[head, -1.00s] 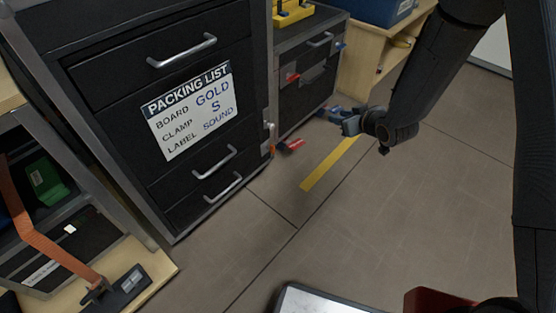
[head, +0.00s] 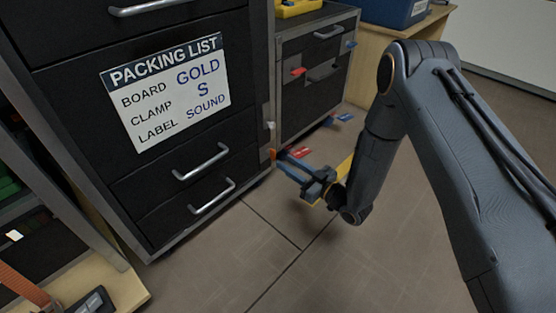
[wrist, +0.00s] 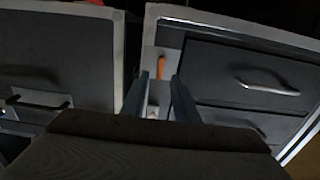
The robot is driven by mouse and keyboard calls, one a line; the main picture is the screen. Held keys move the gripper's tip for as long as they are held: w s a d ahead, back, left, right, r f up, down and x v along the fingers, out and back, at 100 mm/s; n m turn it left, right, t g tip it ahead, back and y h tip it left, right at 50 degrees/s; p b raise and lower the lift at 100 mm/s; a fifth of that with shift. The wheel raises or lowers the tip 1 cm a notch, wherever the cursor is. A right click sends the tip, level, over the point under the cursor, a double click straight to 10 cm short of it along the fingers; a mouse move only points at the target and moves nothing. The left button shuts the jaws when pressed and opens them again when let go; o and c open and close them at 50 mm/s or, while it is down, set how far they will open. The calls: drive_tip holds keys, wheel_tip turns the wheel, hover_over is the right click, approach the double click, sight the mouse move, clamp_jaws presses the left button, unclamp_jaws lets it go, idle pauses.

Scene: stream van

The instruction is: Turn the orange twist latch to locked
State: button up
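The orange twist latch (head: 273,155) is on the right edge of the black drawer cabinet, low down, and only a sliver of it shows in the head view. In the wrist view the latch (wrist: 160,67) is a short orange bar, almost upright, on a pale strip. My gripper (head: 286,163) is close to it, with two blue fingers apart. In the wrist view my gripper (wrist: 158,78) is open and empty, its fingertips on either side of the latch's line. I cannot tell whether they touch it.
The black cabinet has a packing list (head: 167,92) and metal drawer handles (head: 212,197). A second drawer unit (head: 312,75) with red and blue tabs stands behind. A wooden shelf (head: 120,285) is at the left. The floor (head: 290,265) in front is clear.

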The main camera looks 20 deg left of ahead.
sight(275, 155)
drive_tip(key=shift+b+x, duration=1.05)
drive_tip(key=shift+x, duration=1.75)
clamp_jaws()
